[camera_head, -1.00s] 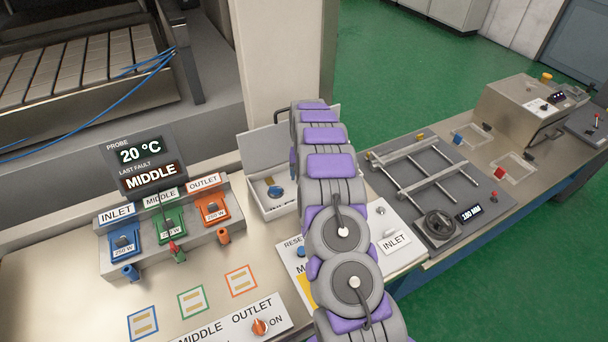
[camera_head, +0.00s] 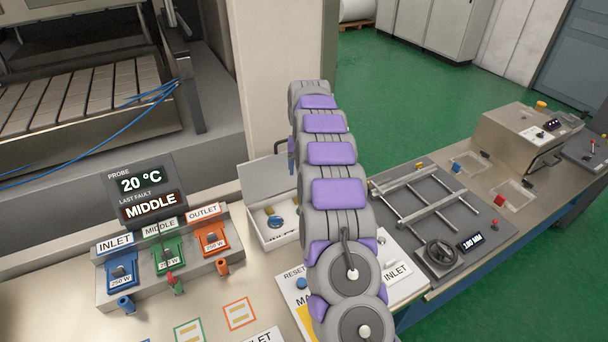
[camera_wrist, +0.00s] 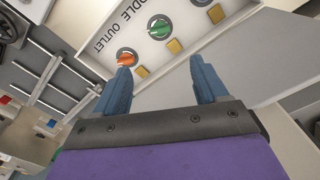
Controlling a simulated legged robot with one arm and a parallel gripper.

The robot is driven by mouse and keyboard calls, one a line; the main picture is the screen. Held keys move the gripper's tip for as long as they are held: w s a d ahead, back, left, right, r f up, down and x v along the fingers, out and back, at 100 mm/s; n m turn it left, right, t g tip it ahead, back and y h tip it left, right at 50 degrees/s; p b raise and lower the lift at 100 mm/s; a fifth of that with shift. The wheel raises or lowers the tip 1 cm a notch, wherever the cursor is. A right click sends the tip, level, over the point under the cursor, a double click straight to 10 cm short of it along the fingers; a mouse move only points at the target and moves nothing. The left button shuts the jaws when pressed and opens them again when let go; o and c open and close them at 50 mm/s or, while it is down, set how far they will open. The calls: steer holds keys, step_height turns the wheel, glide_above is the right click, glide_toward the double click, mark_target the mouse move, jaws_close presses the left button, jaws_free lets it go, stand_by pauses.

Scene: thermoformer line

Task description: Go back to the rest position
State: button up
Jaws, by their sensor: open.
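My gripper (camera_wrist: 161,68) is open, with two blue fingers apart and nothing between them in the wrist view. A white panel with an orange knob (camera_wrist: 126,57), a green knob (camera_wrist: 159,27) and a partly cut-off blue knob (camera_wrist: 200,2) lies beyond the fingertips. I cannot tell the gap to it. In the head view my grey and purple arm reaches away over the bench, and its far end hides the gripper. An open white box (camera_head: 262,183) with a blue knob stands left of the arm.
A heater unit with blue, green and orange modules (camera_head: 164,252) and a display (camera_head: 148,191) stands left. A grey frame fixture with a handwheel (camera_head: 438,252) is right of the arm. A metal machine (camera_head: 515,135) stands farther right. Green floor (camera_head: 405,105) is clear behind.

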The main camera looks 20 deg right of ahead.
steer(key=shift+r, duration=0.1)
stand_by(0.4)
steer(key=s+a+r+n+b, duration=0.2)
steer(key=s+a+r, duration=0.2)
steer(key=s+a, duration=0.45)
steer(key=s+a+r+n+b, duration=0.15)
steer(key=s+a+r, duration=0.35)
steer(key=s, duration=0.6)
steer(key=s+a+f+b, duration=0.1)
steer(key=s+a+f, duration=0.1)
steer(key=s, duration=0.8)
steer(key=s+a+f+n+g+b, duration=0.1)
steer(key=s+a+f+b, duration=0.1)
steer(key=s, duration=0.8)
steer(key=s+a+f+n+b, duration=0.1)
steer(key=s+a+f+b, duration=0.1)
steer(key=s, duration=0.9)
steer(key=shift+f+g, duration=0.4)
steer(key=shift+f, duration=0.3)
steer(key=shift+w+d, duration=0.1)
steer(key=shift+c, duration=0.3)
